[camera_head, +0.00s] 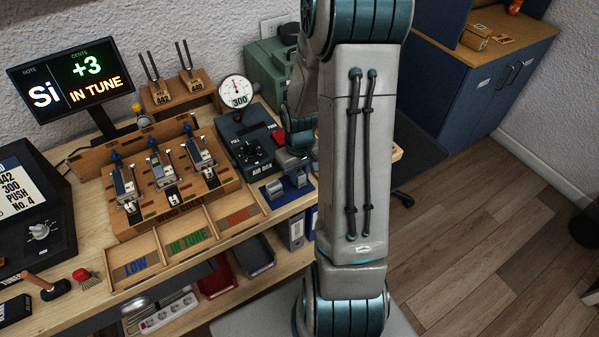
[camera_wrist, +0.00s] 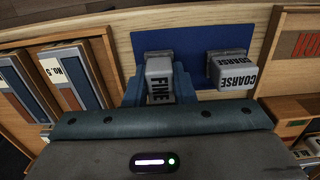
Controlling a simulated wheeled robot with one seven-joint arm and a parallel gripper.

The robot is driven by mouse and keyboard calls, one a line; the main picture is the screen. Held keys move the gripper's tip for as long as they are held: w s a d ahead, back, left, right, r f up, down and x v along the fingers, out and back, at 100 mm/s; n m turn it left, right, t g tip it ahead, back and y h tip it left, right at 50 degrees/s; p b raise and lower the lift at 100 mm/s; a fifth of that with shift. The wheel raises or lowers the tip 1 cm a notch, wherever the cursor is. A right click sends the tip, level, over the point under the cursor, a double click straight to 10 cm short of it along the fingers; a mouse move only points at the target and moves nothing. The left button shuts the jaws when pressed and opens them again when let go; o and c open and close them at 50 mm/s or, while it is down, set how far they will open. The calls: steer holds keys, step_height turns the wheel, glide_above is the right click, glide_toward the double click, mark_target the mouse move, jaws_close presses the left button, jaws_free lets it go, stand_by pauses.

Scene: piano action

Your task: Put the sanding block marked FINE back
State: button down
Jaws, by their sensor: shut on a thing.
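The sanding block marked FINE (camera_wrist: 158,82) is a grey block with black lettering, between the teal fingers of my gripper (camera_wrist: 156,88) in the wrist view. My gripper is shut on it. The block is over or on the blue mat (camera_wrist: 190,38); whether its underside touches the mat I cannot tell. The block marked COARSE (camera_wrist: 232,72) stands beside it on the same mat, apart from my gripper. In the head view the mat (camera_head: 270,204) lies at the bench's right end, with the FINE block (camera_head: 299,179) on the right and the COARSE block (camera_head: 274,188) on the left.
Wooden trays marked LOW (camera_head: 134,268), IN TUNE (camera_head: 187,241) and HIGH (camera_head: 237,216) lie left of the mat. Binders (camera_wrist: 72,80) are close by in the wrist view. My arm hides part of the bench's right end.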

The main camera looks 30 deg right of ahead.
mark_target(299, 173)
steer(key=shift+f, duration=0.15)
steer(key=c, duration=1.2)
jaws_free()
step_height(299, 173, up, 12)
steer(key=s+a+r+t, duration=0.3)
steer(key=s+a+r, duration=0.7)
steer(key=s+a, duration=0.2)
steer(key=shift+s+r, duration=0.15)
steer(key=shift+s, duration=0.1)
